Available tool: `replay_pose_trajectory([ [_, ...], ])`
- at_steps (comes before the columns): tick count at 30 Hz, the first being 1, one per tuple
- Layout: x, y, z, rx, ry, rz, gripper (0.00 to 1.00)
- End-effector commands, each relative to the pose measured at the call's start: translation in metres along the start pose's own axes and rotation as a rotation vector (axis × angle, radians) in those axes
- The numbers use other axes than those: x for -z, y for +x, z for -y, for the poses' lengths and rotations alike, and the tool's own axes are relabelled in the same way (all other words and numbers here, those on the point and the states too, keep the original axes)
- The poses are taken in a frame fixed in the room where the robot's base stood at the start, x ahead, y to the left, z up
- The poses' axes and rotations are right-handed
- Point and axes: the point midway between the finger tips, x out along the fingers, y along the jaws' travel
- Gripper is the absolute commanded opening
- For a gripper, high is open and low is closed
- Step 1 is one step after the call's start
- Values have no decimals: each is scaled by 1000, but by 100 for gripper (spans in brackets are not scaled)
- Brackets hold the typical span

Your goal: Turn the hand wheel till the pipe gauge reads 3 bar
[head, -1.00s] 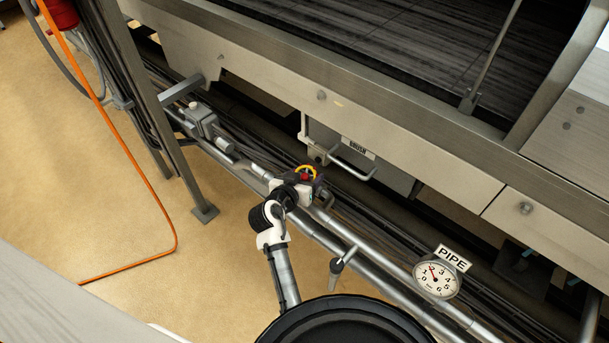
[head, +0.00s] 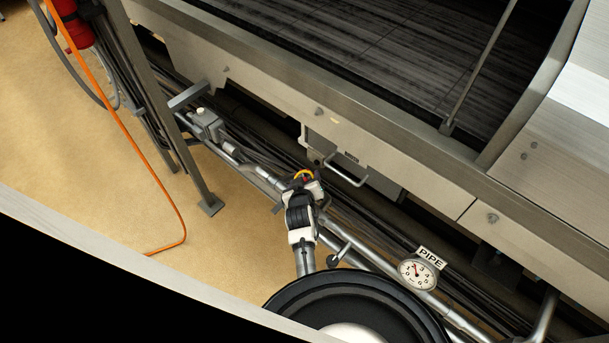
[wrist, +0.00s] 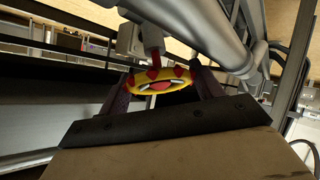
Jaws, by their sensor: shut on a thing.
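In the head view only a yellow arc of the wheel (head: 303,173) shows past my gripper (head: 302,181); the rest is hidden. The round white pipe gauge (head: 418,274) stands on the pipe at lower right under a PIPE sign (head: 431,258).
Grey pipes (head: 370,258) run diagonally under the machine's metal frame (head: 400,160). A metal leg (head: 178,130) stands at left, with an orange hose (head: 168,195) on the floor. A box with a handle (head: 345,172) hangs behind my gripper. Open floor lies at left.

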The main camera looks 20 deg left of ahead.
Motion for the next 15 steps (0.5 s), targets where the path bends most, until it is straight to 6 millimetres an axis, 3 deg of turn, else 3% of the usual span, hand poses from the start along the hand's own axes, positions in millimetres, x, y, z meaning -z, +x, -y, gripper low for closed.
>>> replay_pose_trajectory([
  [14,-1,0,0,11,-16,0,43],
  [15,-1,0,0,11,-16,0,67],
])
